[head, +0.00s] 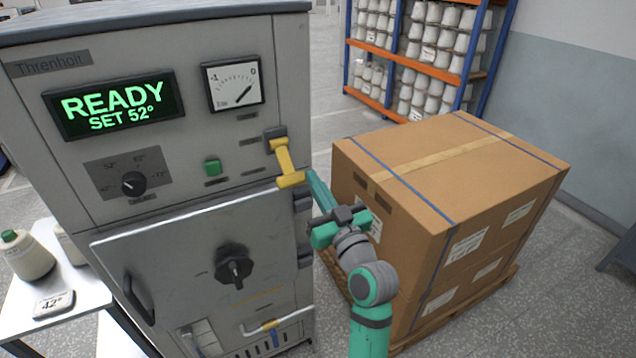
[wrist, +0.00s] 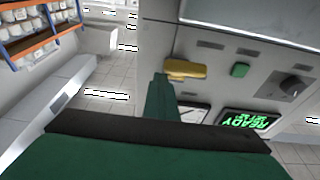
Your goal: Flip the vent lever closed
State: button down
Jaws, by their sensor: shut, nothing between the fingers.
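A yellow lever (head: 284,160) sits on a dark pivot near the right edge of the grey machine's front (head: 215,185). It hangs downward from the pivot, leaning slightly right, with a wide yellow end at the bottom. My gripper (head: 313,178) is shut and empty, its green fingers just right of the lever's lower end. In the wrist view the lever (wrist: 185,69) lies just beyond the fingertips (wrist: 161,78). I cannot tell whether they touch. The label by the lever is too small to read.
The display (head: 115,104) reads READY, SET 52°. A green button (head: 212,167) and a dial (head: 133,184) are left of the lever. The closed door (head: 190,240) is below. A large carton (head: 400,205) on a pallet stands close to my arm's right. Shelves with cones (head: 430,60) stand behind.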

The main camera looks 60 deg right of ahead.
jog(key=r+v, duration=0.1)
jog(key=v, duration=1)
jog(key=shift+s, duration=0.3)
jog(key=shift+s, duration=0.1)
